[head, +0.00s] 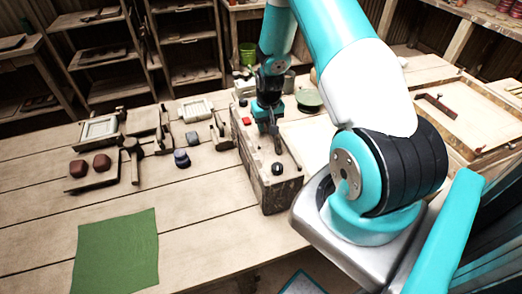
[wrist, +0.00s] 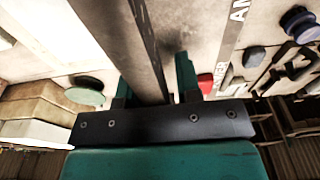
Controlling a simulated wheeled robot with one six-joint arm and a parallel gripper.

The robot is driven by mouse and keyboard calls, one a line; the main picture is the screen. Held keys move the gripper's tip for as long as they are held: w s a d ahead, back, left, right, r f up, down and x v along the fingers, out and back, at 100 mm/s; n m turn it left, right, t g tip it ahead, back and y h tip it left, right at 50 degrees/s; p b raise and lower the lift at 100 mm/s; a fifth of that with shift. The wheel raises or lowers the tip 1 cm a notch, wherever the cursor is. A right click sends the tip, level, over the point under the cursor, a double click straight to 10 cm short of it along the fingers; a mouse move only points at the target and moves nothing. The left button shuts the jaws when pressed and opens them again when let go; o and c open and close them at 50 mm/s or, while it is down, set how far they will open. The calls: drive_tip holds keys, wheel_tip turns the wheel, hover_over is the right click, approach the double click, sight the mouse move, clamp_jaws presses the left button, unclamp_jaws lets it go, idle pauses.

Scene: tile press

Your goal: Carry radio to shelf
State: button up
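The radio (head: 268,195) is a worn box with dark sides, a red button and a black knob on its pale top. It rests on the wooden workbench. My gripper (head: 268,118) points down over its far half. In the wrist view, the radio's face (wrist: 205,35) shows "AM" lettering, and its dark handle bar (wrist: 146,50) runs between my gripper's fingers (wrist: 152,82). The fingers stand apart around the bar, with a gap showing on the right side. Wooden shelf units (head: 100,57) stand behind the bench; which one is the task's shelf I cannot tell.
A green cloth (head: 116,252) lies at the front left of the bench. Clay lumps, hammers and small frames (head: 100,130) lie left of the radio. A green round object (head: 309,100) sits behind it. A wooden tray (head: 470,122) is at right. Bare planks lie between cloth and radio.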

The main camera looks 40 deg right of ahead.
clamp_jaws()
drive_tip(key=shift+w+r, duration=0.1)
drive_tip(key=shift+r, duration=0.05)
idle(1.1)
